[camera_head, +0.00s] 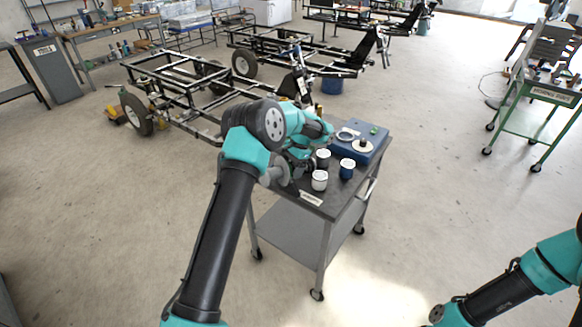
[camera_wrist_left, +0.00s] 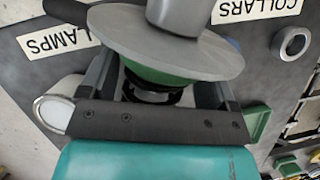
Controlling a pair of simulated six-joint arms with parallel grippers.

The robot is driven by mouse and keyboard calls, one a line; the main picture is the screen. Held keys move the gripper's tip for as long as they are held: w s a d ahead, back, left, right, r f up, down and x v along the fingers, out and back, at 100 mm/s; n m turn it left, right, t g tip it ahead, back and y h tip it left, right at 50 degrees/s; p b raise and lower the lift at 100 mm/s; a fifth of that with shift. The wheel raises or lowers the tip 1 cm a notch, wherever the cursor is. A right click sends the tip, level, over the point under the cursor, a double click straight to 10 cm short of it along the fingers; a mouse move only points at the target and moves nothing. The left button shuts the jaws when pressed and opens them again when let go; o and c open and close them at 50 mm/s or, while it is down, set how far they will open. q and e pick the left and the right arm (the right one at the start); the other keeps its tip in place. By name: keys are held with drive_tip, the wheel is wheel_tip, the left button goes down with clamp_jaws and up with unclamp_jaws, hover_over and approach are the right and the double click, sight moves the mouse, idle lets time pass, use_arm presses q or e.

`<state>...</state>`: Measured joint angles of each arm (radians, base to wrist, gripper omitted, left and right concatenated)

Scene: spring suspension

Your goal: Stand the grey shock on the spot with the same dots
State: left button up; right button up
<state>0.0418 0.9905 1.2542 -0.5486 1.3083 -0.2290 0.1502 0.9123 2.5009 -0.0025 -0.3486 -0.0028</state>
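In the left wrist view a grey disc (camera_wrist_left: 170,45) with a grey cylinder (camera_wrist_left: 182,14) on it fills the upper middle; I take this for the grey shock. A green part and a dark coil show under the disc. My left gripper (camera_wrist_left: 155,88) has its fingers on either side of them. The disc hides the fingertips, so a firm hold cannot be confirmed. In the head view my left arm reaches over the cart (camera_head: 345,205) and largely hides this gripper. My right gripper is out of view; only part of its arm shows at lower right. No matching dots can be made out.
A white cup (camera_head: 319,181), a dark cup (camera_head: 323,160) and a blue cup (camera_head: 347,169) stand close together on the cart. Behind them is a blue box (camera_head: 340,151) with a ring and a disc on top. A vehicle frame (camera_head: 185,80) stands behind.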

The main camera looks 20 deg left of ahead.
use_arm(q)
drive_tip(key=o, duration=0.3)
drive_tip(key=v, duration=1.2)
drive_tip(key=shift+r, duration=0.1)
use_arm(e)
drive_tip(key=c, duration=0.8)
